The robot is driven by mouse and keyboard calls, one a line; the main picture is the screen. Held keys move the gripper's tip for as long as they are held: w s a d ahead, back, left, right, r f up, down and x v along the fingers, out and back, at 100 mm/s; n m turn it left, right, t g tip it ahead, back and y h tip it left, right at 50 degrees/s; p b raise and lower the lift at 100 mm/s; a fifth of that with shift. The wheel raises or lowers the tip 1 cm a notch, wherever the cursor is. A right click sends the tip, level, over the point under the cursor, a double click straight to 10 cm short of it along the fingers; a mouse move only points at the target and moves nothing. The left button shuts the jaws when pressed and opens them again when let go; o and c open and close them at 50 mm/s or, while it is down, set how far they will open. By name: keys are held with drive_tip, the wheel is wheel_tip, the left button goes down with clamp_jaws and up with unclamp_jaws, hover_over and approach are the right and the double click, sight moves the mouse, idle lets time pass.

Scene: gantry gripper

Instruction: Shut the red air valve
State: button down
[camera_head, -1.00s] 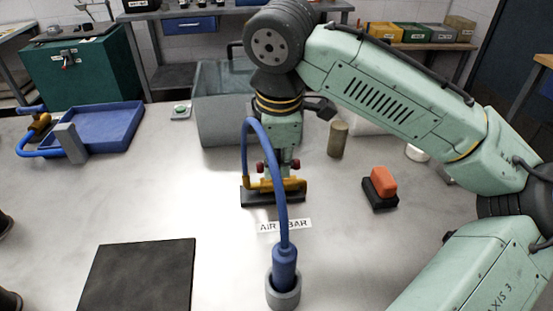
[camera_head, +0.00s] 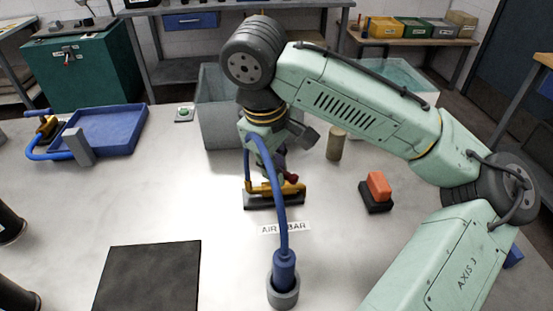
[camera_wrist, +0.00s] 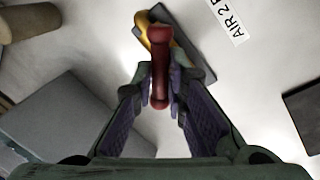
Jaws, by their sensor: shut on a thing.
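The red valve handle (camera_wrist: 158,62) is a bar with rounded ends. In the wrist view it stands lengthwise between the fingers of my gripper (camera_wrist: 160,84), which is shut on it. In the head view one red end of the handle (camera_head: 291,178) shows beside my gripper (camera_head: 281,172). The brass valve body (camera_head: 290,189) sits on a dark block (camera_head: 273,202) on the table; the brass also shows in the wrist view (camera_wrist: 147,27). My arm partly hides the valve in the head view. My wrist leans to the left above it.
A blue hose (camera_head: 281,215) arches close by my gripper down to a grey cup (camera_head: 283,293). A grey bin (camera_head: 217,125) stands behind. Bare table surrounds the AIR label.

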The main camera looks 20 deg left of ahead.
drive_tip(key=m, duration=0.4)
drive_tip(key=shift+w+m+h, duration=0.15)
drive_tip(key=shift+m+h, duration=0.15)
drive_tip(key=shift+w+m+g+h, duration=0.1)
drive_tip(key=shift+m+g+h, duration=0.35)
drive_tip(key=shift+m, duration=2.05)
drive_tip(key=c, duration=1.6)
unclamp_jaws()
drive_tip(key=w+v, duration=0.1)
drive_tip(key=v, duration=1.1)
drive_tip(key=shift+s, duration=0.4)
drive_tip(key=shift+d, duration=0.15)
